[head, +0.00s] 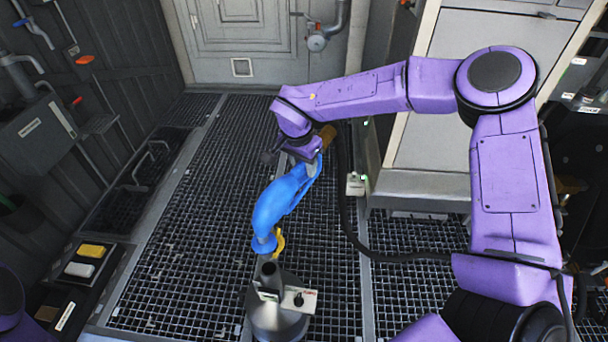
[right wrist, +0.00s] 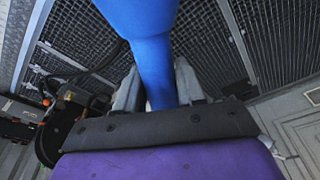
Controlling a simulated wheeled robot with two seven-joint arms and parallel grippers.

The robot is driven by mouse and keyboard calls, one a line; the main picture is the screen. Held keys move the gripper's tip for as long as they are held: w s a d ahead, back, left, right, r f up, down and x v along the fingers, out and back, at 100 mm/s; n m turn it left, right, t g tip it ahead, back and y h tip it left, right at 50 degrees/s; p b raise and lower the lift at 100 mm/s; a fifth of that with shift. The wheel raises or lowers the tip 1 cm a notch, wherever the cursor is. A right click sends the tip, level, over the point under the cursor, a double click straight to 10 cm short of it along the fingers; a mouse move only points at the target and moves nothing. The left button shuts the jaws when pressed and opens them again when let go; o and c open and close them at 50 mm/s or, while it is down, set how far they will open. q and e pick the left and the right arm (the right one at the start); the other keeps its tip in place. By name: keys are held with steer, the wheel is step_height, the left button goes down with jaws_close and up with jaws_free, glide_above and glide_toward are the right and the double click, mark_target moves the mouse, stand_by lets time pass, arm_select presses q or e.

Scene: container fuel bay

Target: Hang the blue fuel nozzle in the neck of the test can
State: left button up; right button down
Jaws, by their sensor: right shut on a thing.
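The blue fuel nozzle (head: 284,200) hangs from my right gripper (head: 308,160), which is shut on its upper part. The right wrist view shows the blue body (right wrist: 152,60) between the two grey fingers (right wrist: 155,90). In the head view the nozzle slants down to the left, with a yellow part (head: 279,241) near its lower end. The grey metal test can (head: 277,320) stands on the grating at the bottom, with its dark open neck (head: 270,272) just below the nozzle's lower end. I cannot tell whether the nozzle tip touches or enters the neck. My left gripper is not visible.
A black hose (head: 349,220) runs from near the nozzle's upper end down to the right across the floor grating (head: 190,240). A pale cabinet (head: 425,150) stands behind my right arm. A shelf with yellow and white blocks (head: 90,250) is at the left. The left grating is clear.

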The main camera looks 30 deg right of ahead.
mark_target(303, 179)
steer(key=shift+f+b, duration=2.25)
steer(key=shift+b, duration=0.5)
steer(key=shift+r, duration=0.25)
steer(key=shift+s+a+f+p, duration=0.1)
steer(key=shift+f+p, duration=0.05)
steer(key=shift+p, duration=0.4)
steer(key=shift+a+f, duration=0.1)
steer(key=shift+f, duration=0.2)
steer(key=shift+p, duration=0.35)
steer(key=shift+f, duration=0.15)
steer(key=shift+f, duration=0.2)
